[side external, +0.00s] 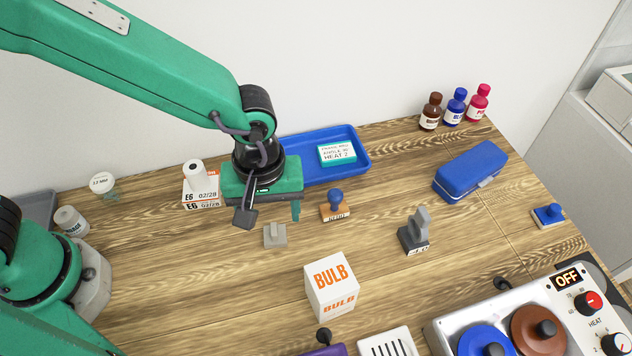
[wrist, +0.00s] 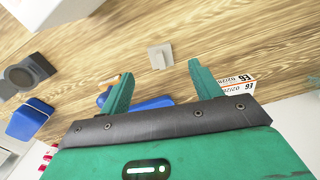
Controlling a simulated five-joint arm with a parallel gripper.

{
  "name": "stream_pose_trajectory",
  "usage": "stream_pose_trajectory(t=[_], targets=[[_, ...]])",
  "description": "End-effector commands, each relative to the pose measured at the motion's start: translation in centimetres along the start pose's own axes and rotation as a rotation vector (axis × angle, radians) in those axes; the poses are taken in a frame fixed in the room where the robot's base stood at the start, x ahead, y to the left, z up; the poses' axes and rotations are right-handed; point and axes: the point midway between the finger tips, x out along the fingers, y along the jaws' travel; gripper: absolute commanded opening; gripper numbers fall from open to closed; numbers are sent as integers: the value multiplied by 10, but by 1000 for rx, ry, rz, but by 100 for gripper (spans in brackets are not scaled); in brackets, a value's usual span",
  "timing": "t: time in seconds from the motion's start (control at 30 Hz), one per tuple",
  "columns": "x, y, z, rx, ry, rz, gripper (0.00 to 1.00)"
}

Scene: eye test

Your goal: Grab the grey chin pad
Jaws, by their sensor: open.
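A small light-grey pad (side external: 275,235) with a short raised tab lies on the wooden table, which I take for the chin pad. It also shows in the wrist view (wrist: 160,57), near the top middle. My gripper (side external: 268,213) is above the table, just behind the pad in the side view, and apart from it. In the wrist view my gripper (wrist: 161,70) has its two green fingers spread with nothing held, and the pad shows between and slightly beyond the fingertips. One finger is mostly hidden in the side view.
A wooden stamp with a blue knob (side external: 335,206) stands close right of the pad. A dark-grey stamp (side external: 414,234) and the BULB box (side external: 331,287) are further right and in front. E6 boxes (side external: 202,187) and a blue tray (side external: 362,154) are behind. Table left of the pad is clear.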

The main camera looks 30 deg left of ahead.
Motion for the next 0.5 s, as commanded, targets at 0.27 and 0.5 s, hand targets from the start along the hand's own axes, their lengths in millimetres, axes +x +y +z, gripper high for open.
stream_pose_trajectory(t=[0.27,0.5], targets=[[7,0,1,-3,-1,-4,64],[25,0,0,-2,0,-2,64]])
